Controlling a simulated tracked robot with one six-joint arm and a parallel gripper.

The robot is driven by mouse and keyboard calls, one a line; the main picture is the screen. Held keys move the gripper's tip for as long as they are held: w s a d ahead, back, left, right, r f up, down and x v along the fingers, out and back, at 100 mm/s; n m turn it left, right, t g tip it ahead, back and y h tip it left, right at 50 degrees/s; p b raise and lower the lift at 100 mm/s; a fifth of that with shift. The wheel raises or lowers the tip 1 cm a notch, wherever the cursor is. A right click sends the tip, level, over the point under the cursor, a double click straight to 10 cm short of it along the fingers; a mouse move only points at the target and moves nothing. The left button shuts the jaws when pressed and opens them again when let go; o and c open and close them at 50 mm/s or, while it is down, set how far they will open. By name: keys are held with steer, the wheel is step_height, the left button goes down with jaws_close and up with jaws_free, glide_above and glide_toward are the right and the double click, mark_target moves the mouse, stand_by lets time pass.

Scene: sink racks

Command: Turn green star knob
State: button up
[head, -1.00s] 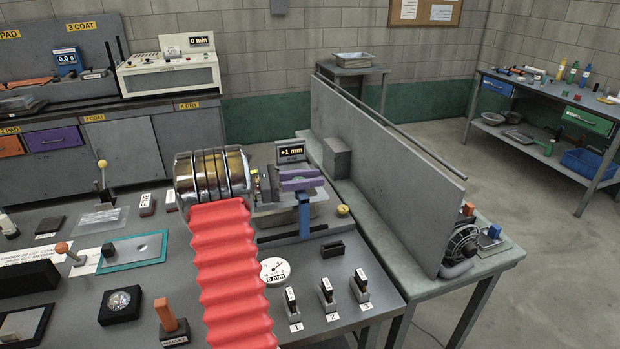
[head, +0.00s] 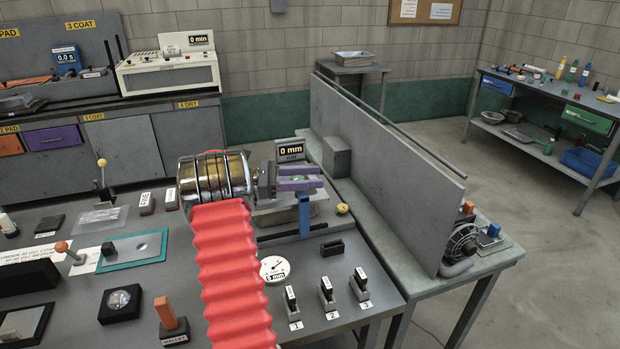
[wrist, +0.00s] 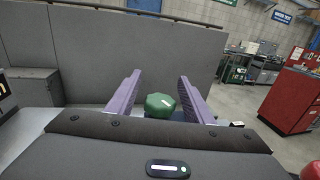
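The green star knob (wrist: 160,105) shows in the wrist view between the two purple fingers of my gripper (wrist: 160,96). A narrow gap shows on each side of the knob, so my gripper looks open around it and not clamped. In the head view my gripper (head: 298,178) is over the grey vise-like device on the bench, with a bit of green between its fingers. My wrist and arm hide part of the device. The small display (head: 291,150) behind it reads 0 mm.
A tall grey panel (head: 385,165) stands right behind the device. A motor-like unit (head: 463,243) is at the right.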

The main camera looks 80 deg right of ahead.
steer(key=v, duration=1.4)
stand_by(1.2)
steer(key=s+a+r+n+t+h, duration=0.2)
steer(key=s+a+r+n+h, duration=0.1)
steer(key=r+h, duration=0.15)
steer(key=f, duration=0.1)
steer(key=f+n+t+h, duration=0.1)
steer(key=f, duration=0.1)
steer(key=f+n+t+h, duration=0.1)
steer(key=f, duration=0.1)
steer(key=shift+w+a+h, duration=0.1)
steer(key=shift+a+h, duration=0.15)
steer(key=shift+a, duration=0.1)
